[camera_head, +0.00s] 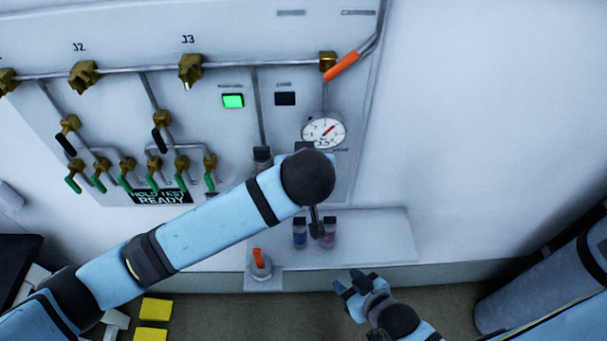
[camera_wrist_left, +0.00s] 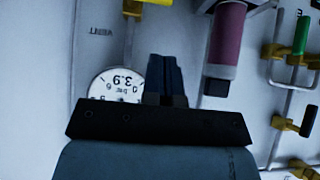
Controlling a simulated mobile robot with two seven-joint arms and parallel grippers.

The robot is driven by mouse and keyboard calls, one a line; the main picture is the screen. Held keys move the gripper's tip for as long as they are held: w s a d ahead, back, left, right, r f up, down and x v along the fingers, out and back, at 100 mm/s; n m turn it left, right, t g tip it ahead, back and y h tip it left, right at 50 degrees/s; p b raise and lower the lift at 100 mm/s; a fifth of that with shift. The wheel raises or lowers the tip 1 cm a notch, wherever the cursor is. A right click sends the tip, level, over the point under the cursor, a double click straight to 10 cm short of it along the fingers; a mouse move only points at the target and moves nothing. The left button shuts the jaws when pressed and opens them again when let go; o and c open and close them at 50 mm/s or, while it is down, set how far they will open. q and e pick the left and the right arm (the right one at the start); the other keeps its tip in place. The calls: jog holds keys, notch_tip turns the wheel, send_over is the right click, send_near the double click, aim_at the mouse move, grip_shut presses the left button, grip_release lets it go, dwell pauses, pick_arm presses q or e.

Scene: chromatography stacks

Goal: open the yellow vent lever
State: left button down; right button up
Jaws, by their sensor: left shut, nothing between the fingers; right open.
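In the left wrist view, which shows the panel upside down, a bright yellow piece (camera_wrist_left: 152,2), apparently part of the vent lever, shows at the top edge. It sits on a brass valve (camera_wrist_left: 132,9) beside the VENT label (camera_wrist_left: 102,33); the rest is cut off. In the head view my left arm covers that place. The gauge also shows in the head view (camera_head: 323,131). My right gripper (camera_head: 353,285) is open and empty, low in front of the shelf.
An orange lever (camera_head: 343,66) tops the pipe above the gauge. A pink column (camera_wrist_left: 228,35) stands near my left fingers. Green-handled valves (camera_head: 126,177) line the panel's left. Vials (camera_head: 300,233) and an orange-topped piece (camera_head: 259,262) stand on the shelf (camera_head: 385,235). The right wall is clear.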

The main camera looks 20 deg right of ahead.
pick_arm(q)
notch_tip(320, 180, down, 6)
jog(key=w+p, duration=0.1)
jog(key=w, duration=0.1)
jog(key=shift+d, duration=0.25)
jog(key=shift+a+f+h, duration=0.15)
jog(key=shift+h, duration=0.15)
jog(key=shift+a+f+n+h+b, duration=0.1)
jog(key=shift+f+n+h+b, duration=0.1)
jog(key=shift+n+h+b, duration=0.15)
dwell(0.4)
jog(key=f+h, duration=0.1)
jog(key=f+n+h+p, duration=0.1)
jog(key=f+n+h, duration=0.1)
jog(key=shift+a+g+h+p, duration=0.25)
jog(key=shift+g+p, duration=0.1)
jog(key=shift+g, duration=0.05)
dwell(0.3)
dwell(0.4)
